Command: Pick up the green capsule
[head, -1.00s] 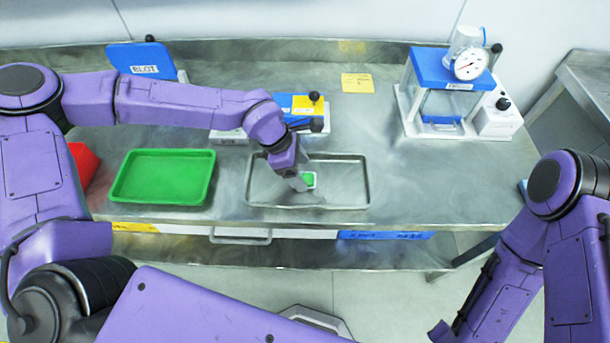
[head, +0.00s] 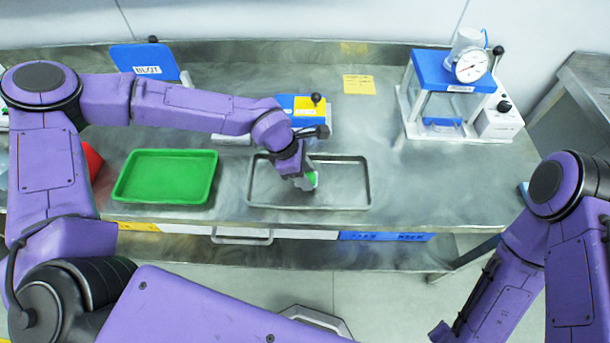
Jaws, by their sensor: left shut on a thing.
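The green capsule (head: 312,179) shows as a small green and whitish piece at the tip of my left gripper (head: 306,182). The gripper points down over the metal tray (head: 350,184) and is shut on the capsule, hiding part of it. I cannot tell whether the capsule is clear of the tray floor. My right arm is at the right edge of the head view, and its gripper is not in view.
A green tray (head: 166,177) lies left of the metal tray. Behind my left arm stands a blue and yellow device (head: 310,107). A blue BLOT board (head: 144,62), a yellow note (head: 358,84) and a gauge apparatus (head: 450,92) stand farther back. A red bin (head: 92,163) is partly hidden at left.

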